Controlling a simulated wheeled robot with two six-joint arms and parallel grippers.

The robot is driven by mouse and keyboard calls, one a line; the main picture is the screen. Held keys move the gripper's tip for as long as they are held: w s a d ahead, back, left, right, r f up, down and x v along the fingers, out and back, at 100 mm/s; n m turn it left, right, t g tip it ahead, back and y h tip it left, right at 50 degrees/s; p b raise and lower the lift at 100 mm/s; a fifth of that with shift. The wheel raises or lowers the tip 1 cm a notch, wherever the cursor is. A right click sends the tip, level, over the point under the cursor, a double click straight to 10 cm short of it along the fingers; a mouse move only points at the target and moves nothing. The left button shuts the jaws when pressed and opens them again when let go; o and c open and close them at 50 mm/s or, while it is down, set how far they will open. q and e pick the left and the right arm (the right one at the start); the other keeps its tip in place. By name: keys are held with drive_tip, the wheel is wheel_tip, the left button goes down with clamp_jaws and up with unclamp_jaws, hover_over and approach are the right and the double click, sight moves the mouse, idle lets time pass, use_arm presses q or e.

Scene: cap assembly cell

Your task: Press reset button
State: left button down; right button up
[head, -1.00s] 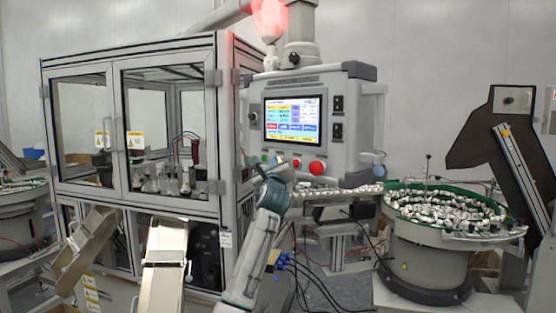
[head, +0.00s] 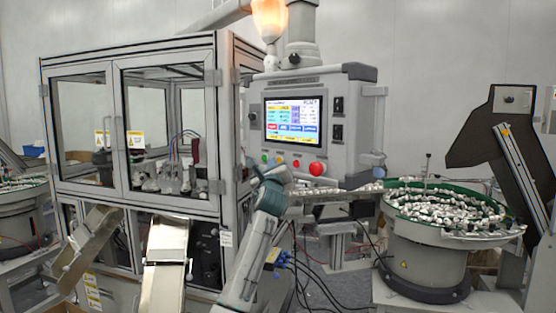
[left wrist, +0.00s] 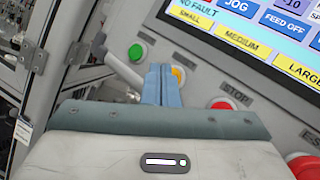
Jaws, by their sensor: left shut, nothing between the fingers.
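The button row on the operator panel (head: 340,160) holds a green button (head: 264,159), a yellow button (head: 279,161), a small red button (head: 296,163) and a big red emergency button (head: 317,169). No reset label is readable. My left gripper (head: 279,173) is just below the yellow button in the head view. In the left wrist view its shut, empty fingers (left wrist: 161,70) partly cover the yellow button (left wrist: 179,75), between the green button (left wrist: 137,52) and the red stop button (left wrist: 222,103). Contact cannot be told. My right gripper is not in view.
The screen (head: 292,121) above the buttons reads "no fault" in the left wrist view. The lamp (head: 269,18) glows orange. A glazed machine cabinet (head: 135,125) stands left of the panel, and a bowl feeder (head: 430,255) full of parts stands right.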

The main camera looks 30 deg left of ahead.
use_arm(q)
drive_tip(key=shift+s, duration=0.1)
drive_tip(key=s+p, duration=0.1)
drive_tip(key=s, duration=0.1)
drive_tip(key=s+a+p, duration=0.1)
drive_tip(key=s, duration=0.2)
drive_tip(key=shift+s+a+p, duration=0.2)
drive_tip(key=shift+s+p, duration=0.1)
drive_tip(key=shift+p, duration=0.1)
idle(0.7)
